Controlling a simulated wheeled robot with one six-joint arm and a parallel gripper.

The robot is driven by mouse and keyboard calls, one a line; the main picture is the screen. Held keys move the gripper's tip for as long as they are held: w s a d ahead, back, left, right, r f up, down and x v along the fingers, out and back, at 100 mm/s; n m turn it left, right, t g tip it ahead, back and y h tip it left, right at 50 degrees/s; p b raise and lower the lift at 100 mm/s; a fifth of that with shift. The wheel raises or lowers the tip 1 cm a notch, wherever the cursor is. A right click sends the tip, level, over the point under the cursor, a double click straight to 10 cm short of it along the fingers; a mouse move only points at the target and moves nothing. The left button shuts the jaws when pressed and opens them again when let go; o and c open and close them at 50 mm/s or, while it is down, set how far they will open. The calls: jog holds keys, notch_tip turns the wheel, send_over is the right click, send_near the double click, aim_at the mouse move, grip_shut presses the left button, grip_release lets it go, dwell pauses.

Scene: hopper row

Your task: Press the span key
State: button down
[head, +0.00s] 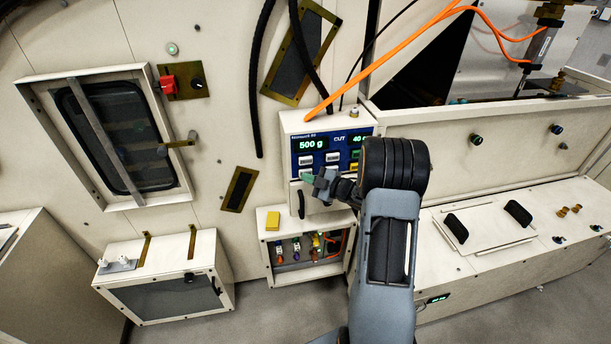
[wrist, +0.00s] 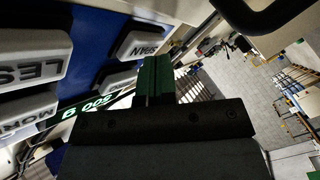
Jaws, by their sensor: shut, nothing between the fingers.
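The span key (wrist: 140,40) is a white key on the blue panel, its label upside down in the wrist view. My gripper (wrist: 155,75) has green fingertips, shut together with nothing between them. In the wrist view the tips are just below the span key; I cannot tell whether they touch it. In the head view my gripper (head: 307,177) is at the lower left of the panel (head: 326,142), in front of the control box. My wrist and arm hide the panel's lower right part. I cannot read the key labels in the head view.
The LESS key (wrist: 32,55) and MORE key (wrist: 25,115) are left of my gripper in the wrist view. The box's display (head: 312,145) reads 500 g.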

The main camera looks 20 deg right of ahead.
dwell(0.4)
jog(key=shift+s+a, duration=0.2)
jog(key=shift+s, duration=0.6)
jog(key=shift+s, duration=0.1)
jog(key=shift+s+a+b, duration=0.2)
jog(key=shift+s+a, duration=0.05)
jog(key=shift+s, duration=0.95)
jog(key=shift+s+a+b, duration=0.2)
jog(key=shift+s, duration=0.95)
